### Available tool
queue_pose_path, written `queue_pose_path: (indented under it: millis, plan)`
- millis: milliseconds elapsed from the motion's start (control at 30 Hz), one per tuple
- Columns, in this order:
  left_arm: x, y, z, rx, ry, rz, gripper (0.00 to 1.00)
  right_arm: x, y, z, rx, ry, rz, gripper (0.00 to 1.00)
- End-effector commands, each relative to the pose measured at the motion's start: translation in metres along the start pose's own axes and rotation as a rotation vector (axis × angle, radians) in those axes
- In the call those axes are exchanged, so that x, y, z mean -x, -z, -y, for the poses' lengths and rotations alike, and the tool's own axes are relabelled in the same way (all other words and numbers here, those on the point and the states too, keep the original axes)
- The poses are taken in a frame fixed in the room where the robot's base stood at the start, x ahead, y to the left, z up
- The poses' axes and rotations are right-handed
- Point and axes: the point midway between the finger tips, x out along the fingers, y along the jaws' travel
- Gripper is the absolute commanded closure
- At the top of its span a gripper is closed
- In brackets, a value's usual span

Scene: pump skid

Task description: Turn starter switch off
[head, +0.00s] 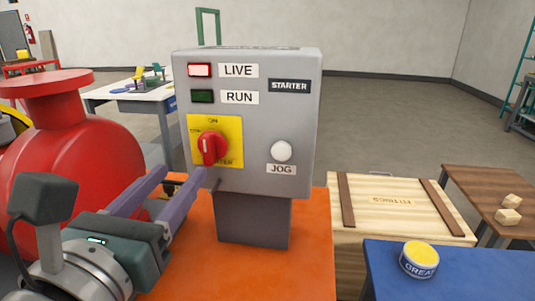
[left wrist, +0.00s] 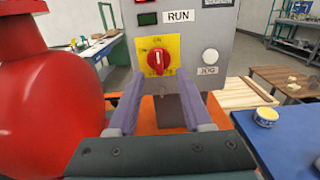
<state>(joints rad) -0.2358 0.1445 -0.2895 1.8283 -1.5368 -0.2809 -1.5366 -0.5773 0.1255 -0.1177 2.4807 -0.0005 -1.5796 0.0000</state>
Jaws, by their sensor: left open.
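The starter box (head: 262,120) is a grey panel on a dark post. Its starter switch (head: 211,149) is a red rotary knob on a yellow plate (head: 232,128) marked ON at the top. The knob's grip stands roughly upright; it also shows in the left wrist view (left wrist: 158,61). My left gripper (head: 182,178) has its purple fingers spread, empty, in front of and below the knob, apart from it. In the left wrist view the fingers (left wrist: 161,82) point at the panel, with the knob above and between their tips. My right gripper is not in view.
A LIVE lamp (head: 200,70), a dark green RUN lamp (head: 202,96) and a white JOG button (head: 281,151) are on the panel. A large red pump body (head: 80,165) stands close at left. A wooden crate (head: 390,208) and blue surface (head: 460,270) with a tin (head: 419,259) are at right.

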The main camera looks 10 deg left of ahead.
Motion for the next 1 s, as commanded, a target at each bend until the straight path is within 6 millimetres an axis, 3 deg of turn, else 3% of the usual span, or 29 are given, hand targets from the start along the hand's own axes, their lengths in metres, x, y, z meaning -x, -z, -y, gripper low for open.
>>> queue_pose_path:
  millis: [600,1000]
  plan:
    - [-0.090,-0.001,0.000,-0.001,0.000,0.002,0.50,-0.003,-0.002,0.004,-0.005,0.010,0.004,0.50]
    - [-0.097,-0.002,0.000,0.001,0.000,0.000,0.50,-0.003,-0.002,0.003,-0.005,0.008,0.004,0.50]
